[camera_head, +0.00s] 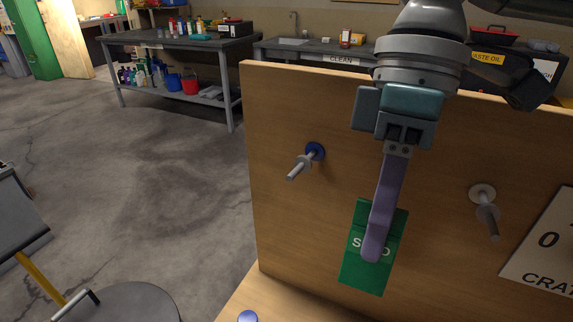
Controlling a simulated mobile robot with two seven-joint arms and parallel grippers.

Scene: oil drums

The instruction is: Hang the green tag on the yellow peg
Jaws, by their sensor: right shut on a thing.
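The green tag (362,279) hangs low in front of the upright wooden board, with white lettering partly covered. My right gripper (372,254) points down over it, its long purple finger across the tag's front. It is shut on the tag. The tag is apart from both visible pegs. Another grey peg with a pale base (482,194) is to the right. I see no yellow peg; part of the board is hidden behind my arm and the tag. My left gripper is not in view.
The wooden board (275,220) fills the right half. A white sign (545,245) is on it at the right edge. A blue rounded thing (247,316) shows at the bottom. A workbench (180,40) stands behind. The floor at left is largely clear.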

